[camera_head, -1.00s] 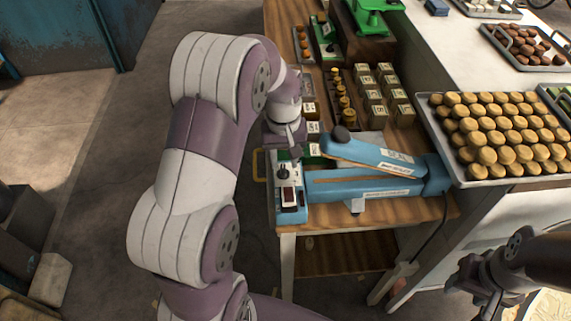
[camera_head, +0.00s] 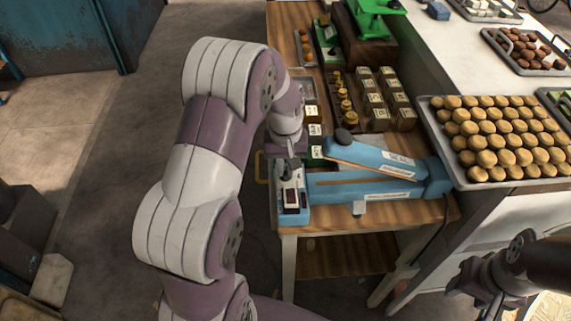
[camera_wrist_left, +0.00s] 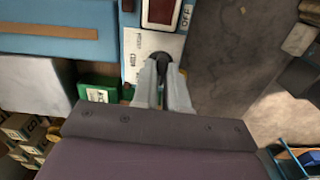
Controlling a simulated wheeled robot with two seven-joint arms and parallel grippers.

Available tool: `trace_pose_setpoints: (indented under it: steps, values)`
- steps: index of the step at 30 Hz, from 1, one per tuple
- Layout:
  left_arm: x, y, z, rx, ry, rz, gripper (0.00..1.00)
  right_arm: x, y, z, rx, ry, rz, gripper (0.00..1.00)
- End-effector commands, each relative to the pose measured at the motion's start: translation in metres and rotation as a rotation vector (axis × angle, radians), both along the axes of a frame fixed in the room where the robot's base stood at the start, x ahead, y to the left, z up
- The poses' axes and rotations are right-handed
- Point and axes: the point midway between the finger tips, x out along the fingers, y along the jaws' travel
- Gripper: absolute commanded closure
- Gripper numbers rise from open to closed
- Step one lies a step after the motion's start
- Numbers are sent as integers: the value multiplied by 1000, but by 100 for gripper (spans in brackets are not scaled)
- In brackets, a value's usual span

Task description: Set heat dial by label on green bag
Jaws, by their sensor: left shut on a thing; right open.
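The blue bag sealer (camera_head: 365,190) lies across the front of the wooden table, its arm raised at a slant. Its control panel with a red switch (camera_head: 291,199) is at the left end. My left gripper (camera_head: 290,172) is over that panel. In the left wrist view, the left gripper (camera_wrist_left: 162,75) is shut on the black heat dial (camera_wrist_left: 161,58), which its fingertips partly hide. Dial markings beside it are too small to read. A green bag (camera_wrist_left: 98,88) shows partly beside the sealer; its label is unreadable. My right gripper (camera_head: 488,285) is open and empty at the lower right.
Weights (camera_head: 343,95) and small labelled boxes (camera_head: 372,92) stand behind the sealer. A green scale (camera_head: 375,20) is at the back. A tray of round cookies (camera_head: 505,135) sits on the white counter to the right. Open floor lies left of the table.

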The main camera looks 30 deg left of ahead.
Motion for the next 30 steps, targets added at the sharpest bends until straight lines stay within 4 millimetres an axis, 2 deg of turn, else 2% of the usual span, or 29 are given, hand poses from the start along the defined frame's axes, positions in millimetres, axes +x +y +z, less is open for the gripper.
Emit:
trace_pose_setpoints:
  steps: [21, 30]
  values:
    - [0, 0, 3, -1, 1, -539, 100, 0, 0, 24, 0, 0, 0, 51]
    - [0, 0, 2, -1, 0, -686, 100, 0, 0, 28, 0, 0, 0, 51]
